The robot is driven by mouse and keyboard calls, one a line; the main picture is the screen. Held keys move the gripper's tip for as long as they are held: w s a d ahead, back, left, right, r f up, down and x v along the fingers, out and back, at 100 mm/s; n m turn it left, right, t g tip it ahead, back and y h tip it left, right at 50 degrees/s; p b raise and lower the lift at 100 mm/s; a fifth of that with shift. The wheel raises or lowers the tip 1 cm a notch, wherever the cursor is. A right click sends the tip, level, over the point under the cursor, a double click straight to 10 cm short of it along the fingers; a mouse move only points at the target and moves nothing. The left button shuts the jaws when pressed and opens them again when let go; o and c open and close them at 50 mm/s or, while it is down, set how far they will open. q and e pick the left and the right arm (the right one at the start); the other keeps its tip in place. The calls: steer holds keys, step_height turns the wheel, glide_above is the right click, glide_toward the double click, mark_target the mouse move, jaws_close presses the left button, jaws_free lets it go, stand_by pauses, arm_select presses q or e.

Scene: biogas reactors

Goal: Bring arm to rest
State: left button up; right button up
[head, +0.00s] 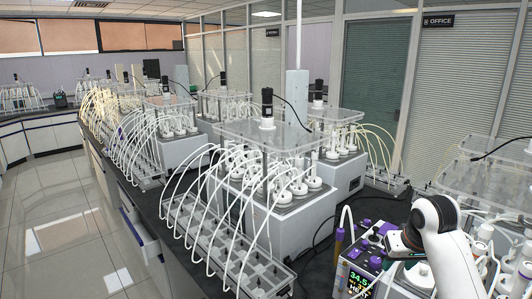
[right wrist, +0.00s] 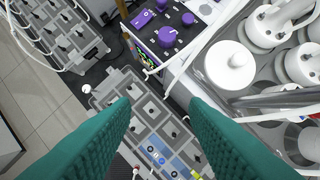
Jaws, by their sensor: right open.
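My right arm comes in from the lower right of the head view. Its gripper (head: 392,243) is beside a control box (head: 357,272) with purple knobs and a lit display. In the right wrist view the two green fingers (right wrist: 160,125) are spread wide, with nothing between them. Below them lies a grey compartment tray (right wrist: 122,82) with blue and yellow parts at its near end. My left gripper is not in view.
Reactor units with white-capped bottles and clear covers (head: 265,130) fill the dark bench. A tube tray (head: 250,275) stands left of the control box. White-capped bottles (right wrist: 230,62) stand close right of the gripper. The tiled floor (head: 60,220) at left is clear.

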steer(key=s+a+f+n, duration=0.1)
steer(key=s+a+f, duration=0.2)
steer(key=s+f, duration=0.4)
steer(key=s+a+f+n, duration=0.1)
steer(key=s+a+f, duration=0.25)
steer(key=f, duration=0.45)
steer(key=s+a+f, duration=0.2)
steer(key=s+f, duration=0.1)
steer(key=s, duration=0.8)
steer(key=s+a+f, duration=0.1)
steer(key=s+f, duration=0.2)
steer(key=s, duration=0.7)
step_height(320, 180, down, 35)
steer(key=s+g+b, duration=0.2)
steer(key=b, duration=0.6)
arm_select(q)
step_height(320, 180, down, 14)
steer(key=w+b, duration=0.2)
steer(key=b, duration=0.4)
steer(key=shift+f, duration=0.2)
arm_select(e)
steer(key=s+d+f, duration=0.1)
steer(key=s+f, duration=0.7)
steer(key=f, duration=0.2)
steer(key=s+d+f+g, duration=0.1)
steer(key=s+f, duration=0.7)
steer(key=f, duration=0.3)
steer(key=shift+s+d+f+n, duration=0.15)
steer(key=shift+d+f+n, duration=0.1)
steer(key=shift+n, duration=0.15)
